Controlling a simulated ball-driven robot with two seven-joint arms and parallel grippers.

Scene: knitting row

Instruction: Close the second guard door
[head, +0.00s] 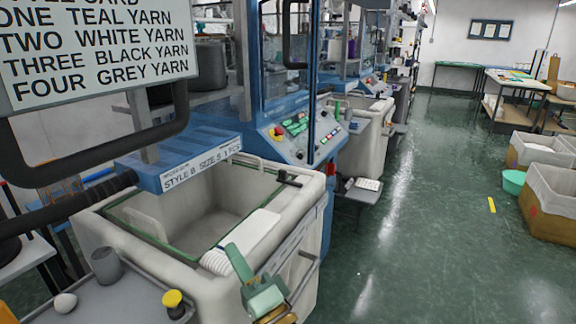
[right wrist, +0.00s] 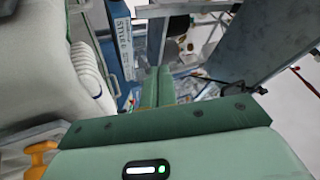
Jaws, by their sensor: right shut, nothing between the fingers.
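A blue knitting machine (head: 284,92) stands ahead in the head view, with clear guard panels in blue frames. A black loop handle (head: 296,40) is on its front, high up. A larger black loop (head: 110,150) crosses the near left. I cannot tell which panel is the second guard door, nor how far open it is. My right gripper (head: 236,255) is green, shut and empty, low beside the near bin's front corner and well apart from the black handle. Its closed fingers (right wrist: 156,85) show in the right wrist view, pointing towards the machine. My left gripper is out of view.
A pale bin (head: 310,195) with a green inner edge stands under the machine's style label (head: 202,172). A grey tray (head: 130,305) with a cup is at lower left. A small stool-like shelf (head: 362,190) stands right of the bin. The green floor on the right is mostly open.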

